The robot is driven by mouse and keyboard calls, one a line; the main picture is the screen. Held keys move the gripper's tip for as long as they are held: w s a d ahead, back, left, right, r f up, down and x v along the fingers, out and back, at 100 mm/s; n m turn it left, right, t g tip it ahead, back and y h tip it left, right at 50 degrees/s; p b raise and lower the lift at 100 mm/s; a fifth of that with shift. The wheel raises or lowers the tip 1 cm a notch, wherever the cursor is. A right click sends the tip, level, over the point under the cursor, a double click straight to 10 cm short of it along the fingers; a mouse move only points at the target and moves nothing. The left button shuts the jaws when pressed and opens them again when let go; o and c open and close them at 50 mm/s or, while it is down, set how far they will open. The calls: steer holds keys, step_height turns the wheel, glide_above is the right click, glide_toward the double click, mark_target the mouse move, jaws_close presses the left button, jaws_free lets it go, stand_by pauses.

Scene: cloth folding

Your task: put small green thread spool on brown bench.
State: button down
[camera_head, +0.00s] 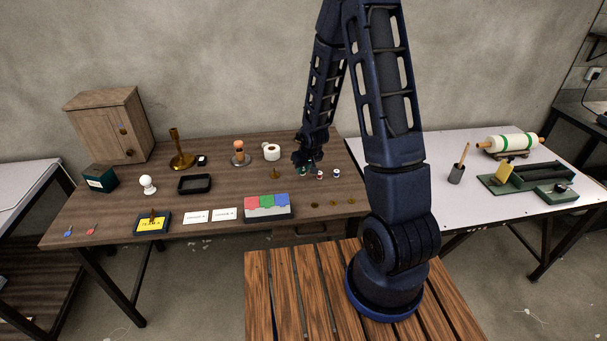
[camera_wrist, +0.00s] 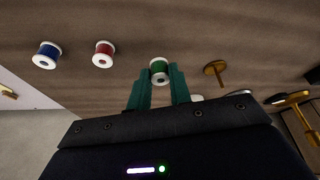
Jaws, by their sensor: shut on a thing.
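The small green thread spool (camera_wrist: 160,66) sits between the two teal fingertips of my gripper (camera_wrist: 161,76) in the wrist view, and the gripper is shut on it. Its pale end faces the camera. In the head view my gripper (camera_head: 305,165) is low over the right part of the brown wooden table (camera_head: 140,196), left of the other spools. Whether the spool touches the tabletop cannot be told. A brown slatted bench (camera_head: 285,290) fills the lower middle of the head view, partly covered by my arm.
A red spool (camera_wrist: 103,54) and a blue spool (camera_wrist: 46,56) stand beside the held one. A brass mushroom-shaped piece (camera_wrist: 215,70) is on its other side. A white tape roll (camera_head: 271,152) and a box with coloured panels (camera_head: 267,210) are nearby. The bench's left slats look clear.

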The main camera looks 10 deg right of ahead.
steer(key=shift+f, duration=1.3)
steer(key=shift+f, duration=0.1)
steer(key=c, duration=1.3)
jaws_free()
